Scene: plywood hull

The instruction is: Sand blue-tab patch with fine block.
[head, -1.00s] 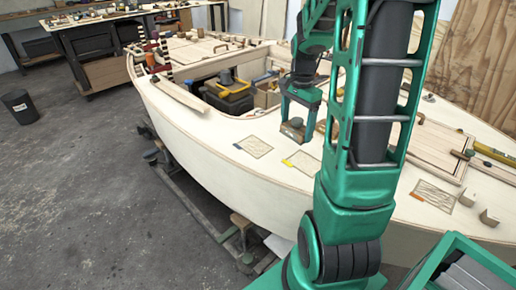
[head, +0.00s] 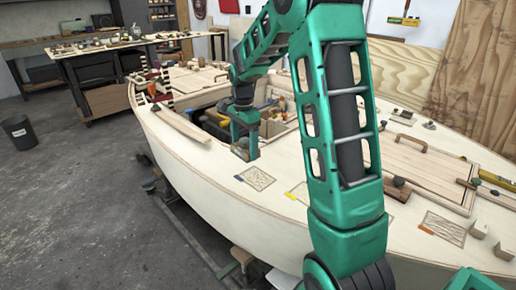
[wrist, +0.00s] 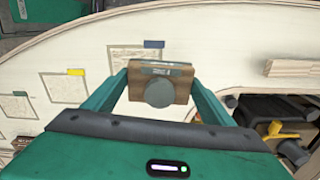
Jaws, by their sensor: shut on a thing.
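My gripper (head: 244,148) is shut on a small wooden sanding block (wrist: 160,72) with a dark top strip and a round grey knob. It holds the block over the pale hull deck, just behind the blue-tab patch (head: 258,179). In the wrist view the blue-tab patch (wrist: 130,56) lies beyond the block, partly hidden by it. The blue tab (wrist: 154,44) shows at its edge. The block's working face is hidden, and I cannot tell whether it touches the deck.
The yellow-tab patch (head: 302,191) lies to the right, and the orange-tab patch (head: 447,228) farther right. An open hatch holding tools (wrist: 282,135) is beside my gripper. Loose wooden blocks (head: 478,229) sit on the right deck. A black bin (head: 19,132) stands on the floor.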

